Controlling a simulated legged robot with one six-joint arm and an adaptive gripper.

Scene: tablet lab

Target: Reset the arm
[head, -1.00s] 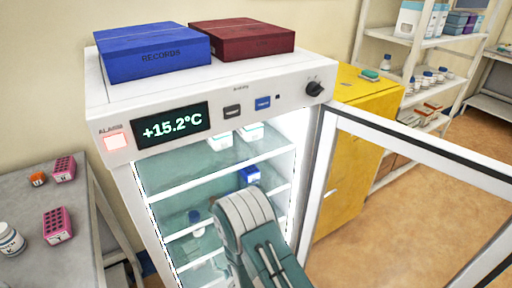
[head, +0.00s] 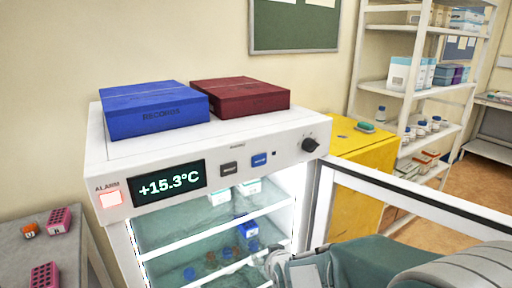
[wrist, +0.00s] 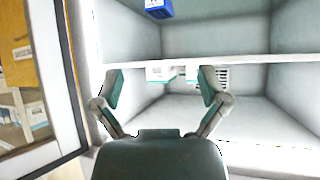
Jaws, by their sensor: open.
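My gripper (wrist: 161,86) is open and empty in the wrist view, its two fingers spread wide in front of the fridge interior. In the head view my arm reaches in from the lower right, with its end near the open front of the fridge (head: 240,145). A blue box (head: 248,229) stands on a fridge shelf; a blue box also shows at the top of the wrist view (wrist: 158,8). White cartons (head: 220,193) sit on the upper shelf. The fridge display (head: 156,187) reads +15.3°C and the alarm light (head: 109,199) glows red.
The fridge door (head: 400,195) is open to the right, close to my arm. Blue (head: 150,108) and red (head: 240,96) record boxes lie on top. A yellow cabinet (head: 358,210) and stocked white shelves (head: 425,88) stand right; a bench (head: 60,255) is left.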

